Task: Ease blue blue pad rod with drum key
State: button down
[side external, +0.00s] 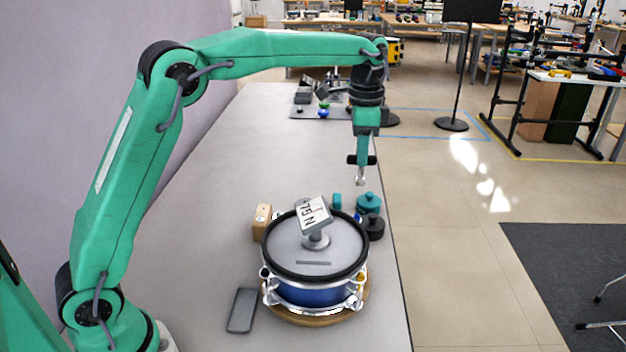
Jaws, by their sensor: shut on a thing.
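A blue drum pad (312,293) with a grey mesh head and black hoop stands on a round wooden base (322,320). My gripper (363,150) points down above the table's right side, behind and above the drum. It is shut on the drum key (360,177), which has a dark crossbar and a silver shaft hanging down, clear of the drum. A small blue rod top (358,217) shows at the hoop's back right, below the key. A yellow rod top (361,277) is at the front right. A gauge with a tilted display (313,214), reading about 75 N, stands on the head.
Teal (368,202) and black (374,228) round pieces stand close behind the drum at right. A wooden block (262,221) is at back left, and a grey slab (242,310) lies front left. A dark mat (318,112) with objects lies farther back. The table's middle is clear.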

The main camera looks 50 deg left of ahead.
aim_at(360, 178)
jog(key=shift+f, duration=1)
jog(key=shift+f, duration=0.25)
jog(key=shift+f, duration=3.05)
jog(key=shift+f, duration=0.1)
jog(key=c, duration=2.1)
grip_release()
grip_shut()
jog(key=shift+n, duration=0.3)
